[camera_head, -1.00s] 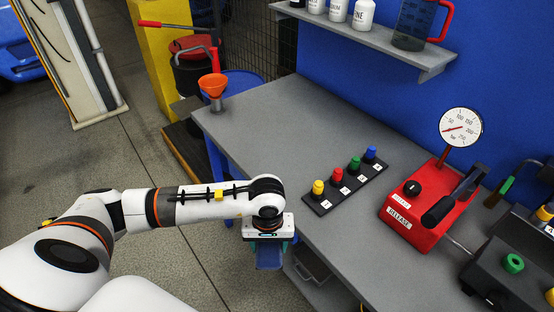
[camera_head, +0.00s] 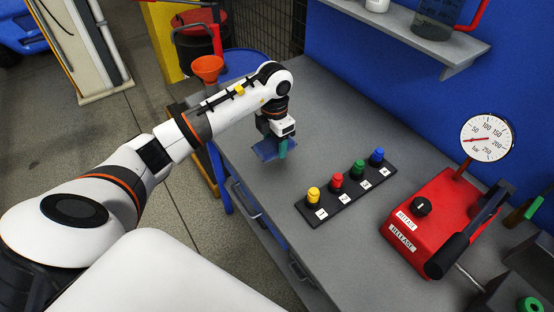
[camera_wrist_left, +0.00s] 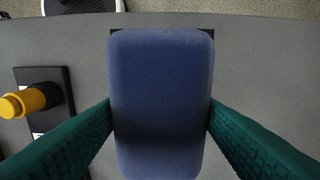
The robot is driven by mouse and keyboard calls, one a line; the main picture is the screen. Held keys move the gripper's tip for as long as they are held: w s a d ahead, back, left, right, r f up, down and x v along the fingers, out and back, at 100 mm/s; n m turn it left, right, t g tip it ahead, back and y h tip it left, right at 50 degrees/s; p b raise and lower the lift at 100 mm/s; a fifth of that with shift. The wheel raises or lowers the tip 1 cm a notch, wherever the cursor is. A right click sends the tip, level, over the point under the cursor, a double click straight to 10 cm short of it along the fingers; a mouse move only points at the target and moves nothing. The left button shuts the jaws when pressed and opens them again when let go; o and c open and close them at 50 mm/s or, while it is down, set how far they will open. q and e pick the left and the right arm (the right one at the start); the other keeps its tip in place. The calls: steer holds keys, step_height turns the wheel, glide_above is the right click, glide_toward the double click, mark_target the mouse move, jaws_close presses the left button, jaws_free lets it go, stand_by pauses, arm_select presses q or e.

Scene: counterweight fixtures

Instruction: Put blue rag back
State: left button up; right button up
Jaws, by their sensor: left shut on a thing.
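The blue rag (camera_head: 266,152) is a flat blue pad held over the left part of the grey bench. In the left wrist view the rag (camera_wrist_left: 160,100) fills the middle, with rounded corners. My left gripper (camera_head: 273,141) is shut on it, with a green finger pressed against each side. Dark corners of a black patch (camera_wrist_left: 205,36) show behind the far end of the rag; the rest of the patch is hidden. I cannot tell how high the rag is above the bench. My right gripper is not in view.
A black strip (camera_head: 333,206) with yellow, red, green and blue knobs lies right of the rag. A red gauge unit (camera_head: 432,213) stands farther right. An orange funnel (camera_head: 207,68) is at the far left. The grey bench (camera_head: 325,105) is clear behind the strip.

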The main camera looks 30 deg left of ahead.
arm_select(q)
glide_above(275, 167)
step_height(275, 167, down, 4)
steer(key=shift+s+f+p, duration=0.1)
steer(key=shift+p, duration=0.3)
step_height(275, 167, down, 2)
steer(key=shift+f+p, duration=0.15)
steer(key=shift+p, duration=0.15)
steer(key=shift+f, duration=0.5)
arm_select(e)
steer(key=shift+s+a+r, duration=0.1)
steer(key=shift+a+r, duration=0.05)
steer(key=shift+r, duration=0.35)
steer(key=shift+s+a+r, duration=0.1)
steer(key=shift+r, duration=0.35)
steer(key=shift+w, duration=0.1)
arm_select(q)
steer(key=shift+f, duration=0.2)
steer(key=o, duration=0.9)
steer(key=shift+r, duration=0.1)
steer(key=shift+o, duration=0.2)
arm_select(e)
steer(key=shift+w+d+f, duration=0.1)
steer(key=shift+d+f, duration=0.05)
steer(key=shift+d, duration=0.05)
